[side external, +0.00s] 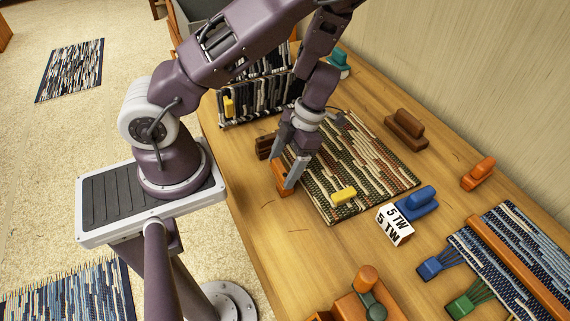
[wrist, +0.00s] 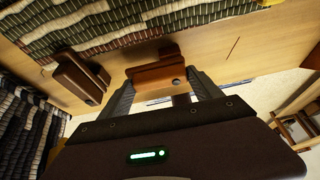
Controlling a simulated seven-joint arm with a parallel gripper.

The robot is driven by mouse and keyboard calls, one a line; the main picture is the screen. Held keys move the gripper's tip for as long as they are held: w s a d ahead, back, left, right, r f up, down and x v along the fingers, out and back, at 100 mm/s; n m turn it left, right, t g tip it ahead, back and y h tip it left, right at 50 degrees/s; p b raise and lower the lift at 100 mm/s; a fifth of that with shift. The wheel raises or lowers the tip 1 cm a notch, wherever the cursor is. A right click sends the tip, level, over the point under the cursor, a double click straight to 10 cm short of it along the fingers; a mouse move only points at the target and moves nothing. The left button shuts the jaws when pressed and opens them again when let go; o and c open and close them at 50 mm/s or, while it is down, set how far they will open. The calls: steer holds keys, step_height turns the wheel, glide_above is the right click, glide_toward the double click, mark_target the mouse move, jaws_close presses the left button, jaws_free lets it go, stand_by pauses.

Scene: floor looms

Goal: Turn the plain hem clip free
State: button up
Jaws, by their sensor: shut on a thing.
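A plain orange-brown clip (side external: 281,180) sits at the near left edge of the woven mat (side external: 385,185) on the table. In the wrist view the clip (wrist: 156,76) lies between my two fingers, with a part reaching over the mat's hem (wrist: 110,45). My gripper (side external: 284,170) is shut on this clip, pointing down; it also shows in the wrist view (wrist: 162,92). In the side view the fingers hide part of the clip. A darker brown clip (side external: 265,147) is on the same edge, further back; it shows left of my gripper in the wrist view (wrist: 80,76).
A striped weaving (side external: 262,95) stands behind. Bare table (side external: 275,235) lies in front of my gripper.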

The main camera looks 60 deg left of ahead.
steer(key=shift+n, duration=0.3)
steer(key=o, duration=2.1)
steer(key=shift+c, duration=0.2)
steer(key=shift+r, duration=0.1)
steer(key=v, duration=0.7)
steer(key=shift+a, duration=0.1)
